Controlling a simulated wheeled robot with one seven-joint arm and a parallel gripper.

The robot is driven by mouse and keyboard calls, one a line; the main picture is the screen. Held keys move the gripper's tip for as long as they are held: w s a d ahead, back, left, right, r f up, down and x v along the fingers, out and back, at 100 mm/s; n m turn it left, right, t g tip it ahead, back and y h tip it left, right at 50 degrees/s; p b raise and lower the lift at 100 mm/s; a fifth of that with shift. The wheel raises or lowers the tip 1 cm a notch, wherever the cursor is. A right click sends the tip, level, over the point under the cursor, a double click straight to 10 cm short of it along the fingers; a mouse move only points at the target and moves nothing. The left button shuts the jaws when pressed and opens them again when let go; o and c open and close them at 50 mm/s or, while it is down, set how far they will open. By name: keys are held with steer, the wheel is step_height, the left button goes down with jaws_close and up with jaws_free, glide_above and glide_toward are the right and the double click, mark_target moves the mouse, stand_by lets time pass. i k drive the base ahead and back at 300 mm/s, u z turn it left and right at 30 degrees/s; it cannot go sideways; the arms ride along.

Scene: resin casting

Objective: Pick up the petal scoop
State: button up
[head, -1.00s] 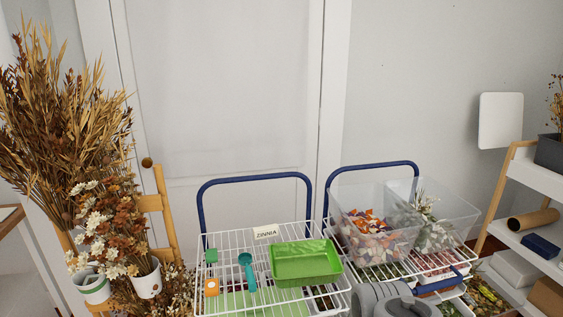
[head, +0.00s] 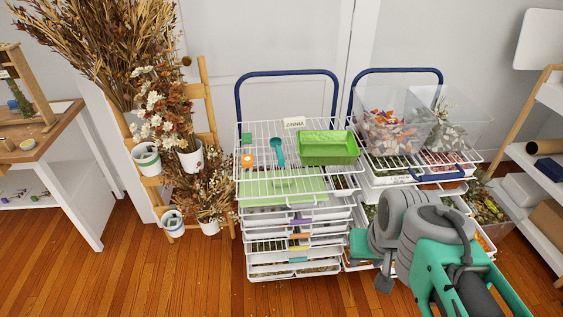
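The petal scoop, a teal scoop with its handle toward me (head: 278,152), lies on the white wire top of the left trolley (head: 262,185), left of a green tray (head: 328,147). Nothing touches it from above. My grey and teal arm is folded at the lower right, in front of the right trolley and well away from the scoop. My gripper's fingers cannot be made out; the arm's end is hidden or hard to tell from its links.
A ZINNIA card (head: 294,122) stands behind the scoop. Clear bins (head: 390,125) top the right trolley. Dried flowers (head: 165,105) on a wooden stand (head: 207,110) are at the left. The floor (head: 190,275) in front is free.

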mark_target(276, 142)
steer(key=z, duration=0.75)
steer(key=i, duration=0.65)
steer(key=u, duration=1.15)
